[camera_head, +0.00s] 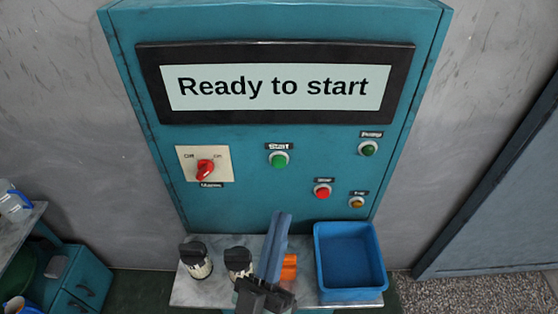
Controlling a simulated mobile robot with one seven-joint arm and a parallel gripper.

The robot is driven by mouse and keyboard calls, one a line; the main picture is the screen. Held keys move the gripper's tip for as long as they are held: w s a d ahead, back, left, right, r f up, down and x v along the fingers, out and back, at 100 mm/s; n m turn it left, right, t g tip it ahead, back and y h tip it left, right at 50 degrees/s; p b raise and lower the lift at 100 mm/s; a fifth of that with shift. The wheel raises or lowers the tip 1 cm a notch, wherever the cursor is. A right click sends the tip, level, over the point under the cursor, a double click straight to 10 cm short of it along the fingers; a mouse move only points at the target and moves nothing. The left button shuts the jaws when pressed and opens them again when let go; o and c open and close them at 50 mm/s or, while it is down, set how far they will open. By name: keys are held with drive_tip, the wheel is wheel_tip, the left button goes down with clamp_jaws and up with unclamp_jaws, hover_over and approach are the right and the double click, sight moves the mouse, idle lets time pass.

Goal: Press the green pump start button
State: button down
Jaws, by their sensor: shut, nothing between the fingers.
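A teal control panel (230,140) stands against the wall. A bright green button (279,160) under a label reading "Start" is near its middle. A darker green button (368,149) is at the upper right, under a small label that seems to read "Pump". My gripper (282,217) is at the bottom middle, below the buttons, with its blue-grey fingers shut together and pointing up. It appears apart from both green buttons and hides none of them.
A red rotary switch (206,168), a red button (322,191) and an amber button (357,202) are on the panel. A display (275,88) shows black text. Below, a shelf (205,294) holds dark-capped containers (196,261), an orange object (289,267) and a blue bin (383,279).

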sight(279, 162)
drive_tip(key=w+b, duration=0.3)
drive_tip(key=w, duration=0.5)
drive_tip(key=shift+w, duration=0.15)
drive_tip(key=shift+w, duration=0.1)
idle(1.8)
drive_tip(key=shift+w, duration=0.35)
drive_tip(key=shift+w+b, duration=0.35)
drive_tip(key=shift+b, duration=0.15)
idle(0.4)
idle(0.3)
drive_tip(key=shift+s+p, duration=0.35)
drive_tip(key=shift+s, duration=0.45)
